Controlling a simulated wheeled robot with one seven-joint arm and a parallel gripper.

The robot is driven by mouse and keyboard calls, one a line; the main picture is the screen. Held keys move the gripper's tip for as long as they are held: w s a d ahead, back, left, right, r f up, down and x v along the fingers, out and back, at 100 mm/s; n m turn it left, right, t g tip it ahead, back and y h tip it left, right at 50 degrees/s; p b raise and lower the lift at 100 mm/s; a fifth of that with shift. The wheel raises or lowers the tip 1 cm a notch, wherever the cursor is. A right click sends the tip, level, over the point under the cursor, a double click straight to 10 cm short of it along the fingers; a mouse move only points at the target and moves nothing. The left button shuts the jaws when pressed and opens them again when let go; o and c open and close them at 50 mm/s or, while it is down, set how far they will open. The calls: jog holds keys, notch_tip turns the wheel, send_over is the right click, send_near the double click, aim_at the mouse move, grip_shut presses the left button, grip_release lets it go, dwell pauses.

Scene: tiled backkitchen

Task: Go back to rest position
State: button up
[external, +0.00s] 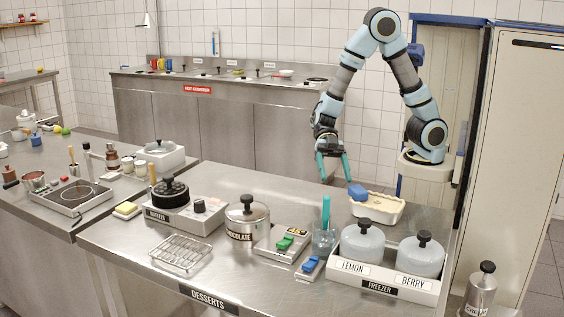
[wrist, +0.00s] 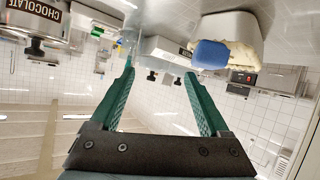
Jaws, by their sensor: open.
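My gripper (external: 333,167) hangs from the bent arm above the back edge of the desserts counter (external: 262,186), fingers pointing down. In the wrist view its two green fingers (wrist: 160,85) are spread wide with nothing between them. A cream-coloured tub (external: 392,211) with a blue-handled tool (external: 357,191) stands on the counter, to the right of and below the gripper. In the wrist view, which looks upside down, the tub (wrist: 243,28) and the blue part (wrist: 210,54) show at the upper right, apart from the fingers.
A freezer tray (external: 395,289) with lemon and berry canisters stands at the front right. A glass with a teal-handled tool (external: 325,238), a chocolate pot (external: 247,218), scales (external: 284,243) and a wire rack (external: 181,252) occupy the front. The counter's back middle is clear.

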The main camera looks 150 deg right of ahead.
jog(key=w+a+r+m+g+h+p, duration=0.2)
jog(key=w+r+m+g+h+p, duration=0.1)
jog(key=w+r+m+h+p, duration=0.4)
jog(key=s+a+r+m+g+p, duration=0.25)
jog(key=s+a+g+p, duration=0.35)
jog(key=s+a, duration=0.75)
jog(key=f+b, duration=0.1)
jog(key=a+f+b, duration=0.1)
jog(key=b, duration=0.1)
jog(key=w+a+f+b, duration=0.1)
jog(key=f, duration=0.1)
jog(key=shift+a, duration=0.15)
